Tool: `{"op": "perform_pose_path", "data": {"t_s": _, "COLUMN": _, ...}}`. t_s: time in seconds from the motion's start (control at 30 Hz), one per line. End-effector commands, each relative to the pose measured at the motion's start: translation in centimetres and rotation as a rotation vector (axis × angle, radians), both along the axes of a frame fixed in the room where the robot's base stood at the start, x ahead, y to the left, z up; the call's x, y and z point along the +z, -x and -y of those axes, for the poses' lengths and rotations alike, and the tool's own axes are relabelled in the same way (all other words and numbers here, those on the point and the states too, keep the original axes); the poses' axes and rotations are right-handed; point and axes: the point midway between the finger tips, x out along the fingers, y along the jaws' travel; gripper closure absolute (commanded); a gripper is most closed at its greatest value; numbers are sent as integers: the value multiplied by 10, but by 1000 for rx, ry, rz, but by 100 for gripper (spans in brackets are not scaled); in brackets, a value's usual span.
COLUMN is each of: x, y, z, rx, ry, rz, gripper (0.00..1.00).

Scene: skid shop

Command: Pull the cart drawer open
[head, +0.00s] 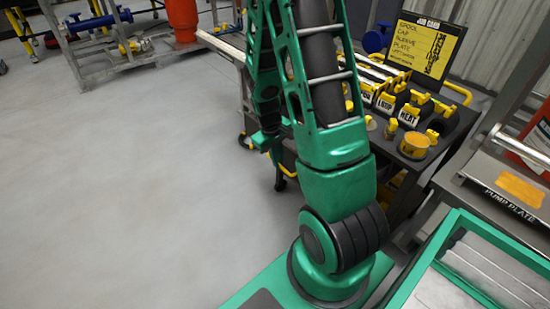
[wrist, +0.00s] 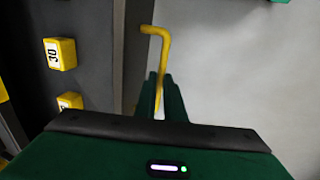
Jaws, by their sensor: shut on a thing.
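The cart (head: 411,160) is dark, with a tool-laden top, and stands behind my arm in the head view. In the wrist view a yellow bent handle (wrist: 155,31) runs down between the two green fingers of my gripper (wrist: 161,92). The fingers are shut on its straight part. A grey panel edge (wrist: 131,50) lies just left of the handle. My arm hides much of the cart's near side in the head view, so I cannot tell how far the drawer stands out.
Yellow blocks (wrist: 60,53) show on a dark surface left in the wrist view. A job card board (head: 424,47) stands at the cart's back. A pump plate bench (head: 500,185) is at right. Open grey floor (head: 120,190) lies left of the cart.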

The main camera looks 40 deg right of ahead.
Motion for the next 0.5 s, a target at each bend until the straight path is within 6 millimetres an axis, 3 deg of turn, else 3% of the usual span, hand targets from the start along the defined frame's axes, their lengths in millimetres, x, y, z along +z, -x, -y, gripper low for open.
{"op": "perform_pose_path", "data": {"t_s": 0.3, "x": 0, "y": -1, "z": 1, "rx": 0, "ry": 0, "rz": 3, "gripper": 100}}
{"op": "perform_pose_path", "data": {"t_s": 0.33, "x": 0, "y": -1, "z": 1, "rx": 0, "ry": 0, "rz": 3, "gripper": 84}}
{"op": "perform_pose_path", "data": {"t_s": 0.37, "x": 0, "y": -1, "z": 1, "rx": 0, "ry": 0, "rz": 3, "gripper": 77}}
{"op": "perform_pose_path", "data": {"t_s": 0.4, "x": 0, "y": -1, "z": 1, "rx": -1, "ry": 0, "rz": 3, "gripper": 72}}
{"op": "perform_pose_path", "data": {"t_s": 0.5, "x": 0, "y": -1, "z": 1, "rx": -2, "ry": 1, "rz": 2, "gripper": 72}}
